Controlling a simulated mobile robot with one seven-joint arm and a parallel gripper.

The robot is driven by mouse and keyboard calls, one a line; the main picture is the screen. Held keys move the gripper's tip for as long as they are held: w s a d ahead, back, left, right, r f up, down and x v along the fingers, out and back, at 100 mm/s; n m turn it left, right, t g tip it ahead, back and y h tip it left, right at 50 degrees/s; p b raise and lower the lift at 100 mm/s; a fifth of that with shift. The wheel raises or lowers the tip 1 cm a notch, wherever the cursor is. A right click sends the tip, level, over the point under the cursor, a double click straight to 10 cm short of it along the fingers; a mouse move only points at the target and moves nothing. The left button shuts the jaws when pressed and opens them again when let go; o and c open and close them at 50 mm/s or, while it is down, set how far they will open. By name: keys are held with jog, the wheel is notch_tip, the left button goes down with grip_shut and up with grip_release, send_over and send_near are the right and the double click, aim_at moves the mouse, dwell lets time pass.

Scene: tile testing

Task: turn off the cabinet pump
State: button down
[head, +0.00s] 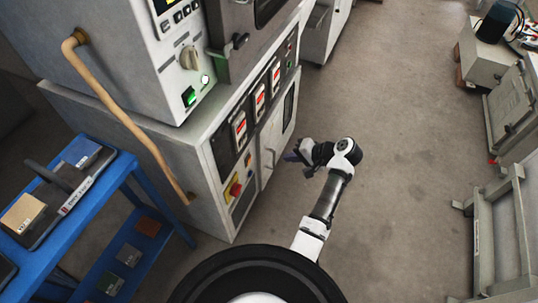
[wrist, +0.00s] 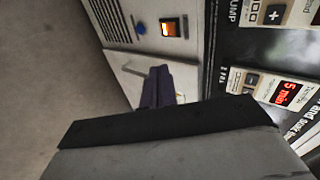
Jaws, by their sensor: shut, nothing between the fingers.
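The grey cabinet (head: 215,145) stands left of my arm in the head view. Its dark front panel has several modules with red displays. In the wrist view, part of this panel (wrist: 262,58) shows the word "PUMP" and a red "5 min" display (wrist: 288,93). A rocker switch lit orange (wrist: 170,27) and a blue button (wrist: 141,28) sit on the light part of the front. I cannot tell which control belongs to the pump. My gripper (head: 291,156) is shut and empty, just right of the cabinet front. Its dark purple fingers (wrist: 158,85) show before the front, apparently not touching the switch.
A red knob on a yellow plate (head: 235,189) is low on the cabinet front. The cabinet door has a handle (head: 269,157). An upper unit (head: 165,60) stands on top. A blue shelf cart (head: 75,215) is at left. Grey floor (head: 400,110) is open at right.

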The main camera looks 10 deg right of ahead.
jog(key=shift+s+a+f, duration=0.35)
jog(key=shift+s+f, duration=0.1)
jog(key=shift+f, duration=0.2)
send_near(249, 162)
jog(key=shift+d+x, duration=0.25)
jog(key=shift+x, duration=2.75)
jog(key=shift+w+f, duration=0.15)
jog(key=shift+w, duration=0.05)
